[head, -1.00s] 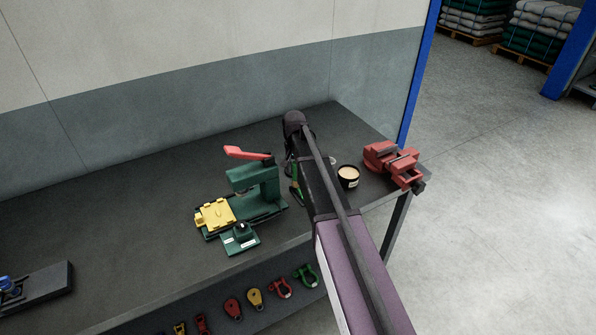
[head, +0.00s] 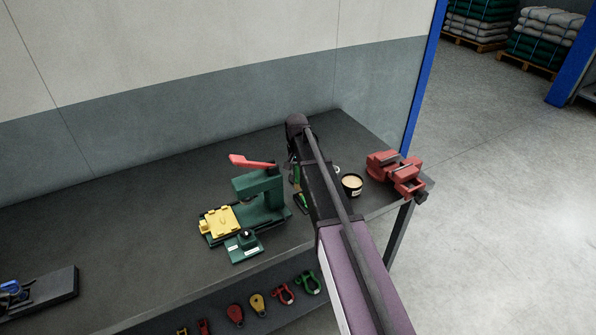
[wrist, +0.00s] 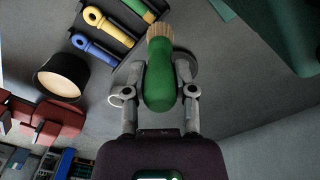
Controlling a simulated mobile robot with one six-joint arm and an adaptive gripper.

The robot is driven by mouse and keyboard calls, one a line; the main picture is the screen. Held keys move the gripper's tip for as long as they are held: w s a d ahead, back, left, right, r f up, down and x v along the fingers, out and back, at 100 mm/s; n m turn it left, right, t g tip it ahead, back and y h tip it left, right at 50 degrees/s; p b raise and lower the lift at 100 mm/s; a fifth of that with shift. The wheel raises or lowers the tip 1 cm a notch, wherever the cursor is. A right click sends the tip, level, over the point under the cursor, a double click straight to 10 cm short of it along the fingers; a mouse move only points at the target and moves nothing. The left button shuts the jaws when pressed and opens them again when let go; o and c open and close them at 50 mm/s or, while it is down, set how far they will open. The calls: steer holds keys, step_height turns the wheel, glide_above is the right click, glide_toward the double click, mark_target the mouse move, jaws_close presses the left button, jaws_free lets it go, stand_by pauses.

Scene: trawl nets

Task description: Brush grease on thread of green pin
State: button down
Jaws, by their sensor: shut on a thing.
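My gripper (wrist: 158,68) is shut on a green-handled brush (wrist: 159,88) in the wrist view, with its pale bristles pointing away from the palm. The green pin (wrist: 136,8) lies in a dark rack at the top edge of the wrist view, partly cut off, with a tan end near the bristles. I cannot tell whether bristles and pin touch. The black pot of pale grease (wrist: 62,76) stands left of the brush; it also shows in the head view (head: 352,185), right of my arm. In the head view my arm hides my gripper and most of the rack.
A yellow pin (wrist: 105,25) and a blue pin (wrist: 93,48) lie beside the green one. A red vise (head: 397,175) stands at the bench's right end. A green press with a red lever (head: 258,190) stands left of my arm. The bench's left middle is clear.

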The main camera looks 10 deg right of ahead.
steer(key=shift+r+p, duration=1.8)
steer(key=shift+r, duration=0.3)
steer(key=shift+a+r+p, duration=0.1)
steer(key=shift+r+p, duration=1.4)
